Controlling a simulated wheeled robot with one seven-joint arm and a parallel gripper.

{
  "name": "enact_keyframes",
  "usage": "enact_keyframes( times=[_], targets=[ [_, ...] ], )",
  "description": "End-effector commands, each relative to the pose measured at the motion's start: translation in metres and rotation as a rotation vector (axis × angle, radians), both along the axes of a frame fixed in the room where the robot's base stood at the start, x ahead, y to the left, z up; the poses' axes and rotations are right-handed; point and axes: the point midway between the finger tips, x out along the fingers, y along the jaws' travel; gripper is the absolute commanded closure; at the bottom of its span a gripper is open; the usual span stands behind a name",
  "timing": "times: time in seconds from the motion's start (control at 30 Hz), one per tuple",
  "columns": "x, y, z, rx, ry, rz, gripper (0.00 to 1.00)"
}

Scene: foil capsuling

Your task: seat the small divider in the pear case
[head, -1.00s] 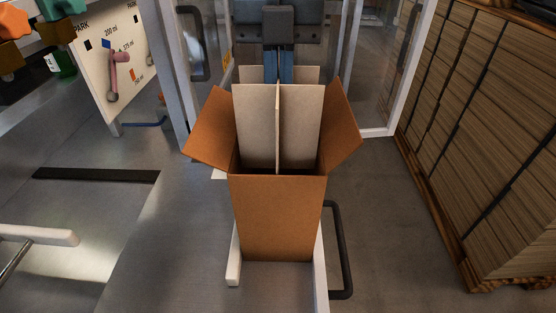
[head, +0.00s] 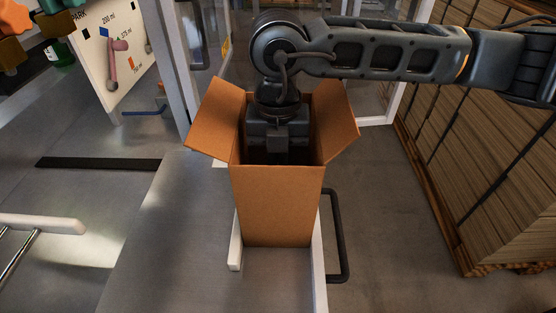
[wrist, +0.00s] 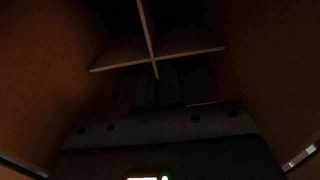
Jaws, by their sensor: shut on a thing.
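The pear case (head: 278,205) is an open brown cardboard box with its side flaps spread outward, standing upright. My gripper (wrist: 157,88) reaches down into the case, and its dark body fills much of the opening in the head view. In the wrist view its fingers are shut on the small divider (wrist: 152,45), whose crossed panels show between the case's brown walls. The head view hides the divider and the fingertips behind the case's front wall and my gripper. The wrist view is dark, and I cannot tell whether the divider touches the case's floor.
A white rail (head: 235,245) and a dark handle (head: 340,235) flank the case. A pale sign board (head: 115,60) stands at upper left. The grey surface left of the case is mostly clear.

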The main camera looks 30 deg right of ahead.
Motion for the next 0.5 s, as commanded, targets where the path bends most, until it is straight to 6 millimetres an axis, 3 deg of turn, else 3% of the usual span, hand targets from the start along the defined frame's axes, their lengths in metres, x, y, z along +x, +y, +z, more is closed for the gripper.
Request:
enact_keyframes(
  times=[0.43,0.5],
  targets=[
    [0.0001,-0.0002,-0.0129,-0.001,-0.001,0.000,1.00],
    [0.0000,-0.0001,-0.0114,-0.001,-0.001,0.000,0.89]
  ],
)
